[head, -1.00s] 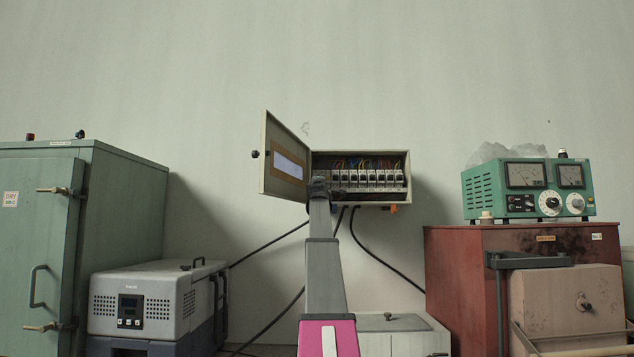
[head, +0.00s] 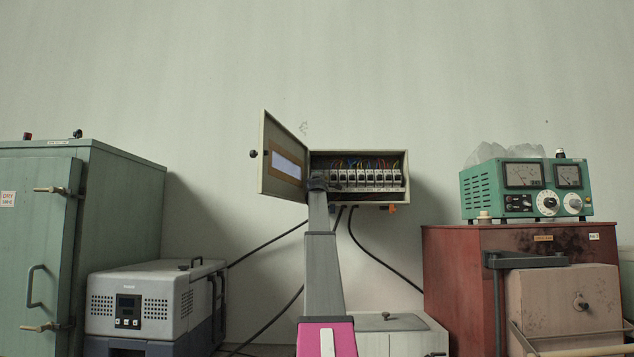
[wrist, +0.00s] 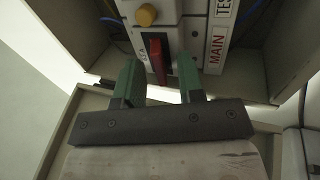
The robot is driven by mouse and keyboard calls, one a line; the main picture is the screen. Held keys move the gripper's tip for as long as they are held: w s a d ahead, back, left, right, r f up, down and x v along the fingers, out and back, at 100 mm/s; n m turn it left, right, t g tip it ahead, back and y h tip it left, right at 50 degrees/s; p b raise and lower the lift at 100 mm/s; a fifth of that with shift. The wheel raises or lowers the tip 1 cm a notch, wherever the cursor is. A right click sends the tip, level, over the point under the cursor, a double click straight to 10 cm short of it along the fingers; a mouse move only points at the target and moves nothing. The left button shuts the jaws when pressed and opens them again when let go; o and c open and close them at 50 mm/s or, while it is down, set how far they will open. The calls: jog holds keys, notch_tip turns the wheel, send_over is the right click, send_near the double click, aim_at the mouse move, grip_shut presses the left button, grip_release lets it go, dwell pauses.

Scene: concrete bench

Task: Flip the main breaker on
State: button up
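The breaker box (head: 392,160) hangs on the wall with its door (head: 272,180) swung open to the left. A row of breakers (head: 370,178) shows inside. In the wrist view, the main breaker's red lever (wrist: 156,62) sits on a pale housing beside a label reading MAIN (wrist: 216,48). My gripper (wrist: 160,74) is open, with one green finger on each side of the red lever and gaps visible. In the head view my gripper (head: 318,182) is at the box's lower left and hides the main breaker.
The box's side wall (wrist: 285,55) stands to the right in the wrist view. Black cables (head: 375,255) hang below the box. A green meter unit (head: 525,190) stands at right.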

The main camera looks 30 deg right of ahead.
grip_shut()
jog(key=shift+r, duration=0.1)
jog(key=shift+r+g+y, duration=0.4)
jog(key=shift+g+y, duration=0.25)
jog(key=shift+g, duration=0.5)
jog(key=shift+r+g+y, duration=0.4)
jog(key=shift+g+y, duration=0.3)
jog(key=shift+g, duration=0.5)
jog(key=shift+r+g+y, duration=0.4)
jog(key=shift+g+y, duration=0.25)
jog(key=shift+g, duration=0.5)
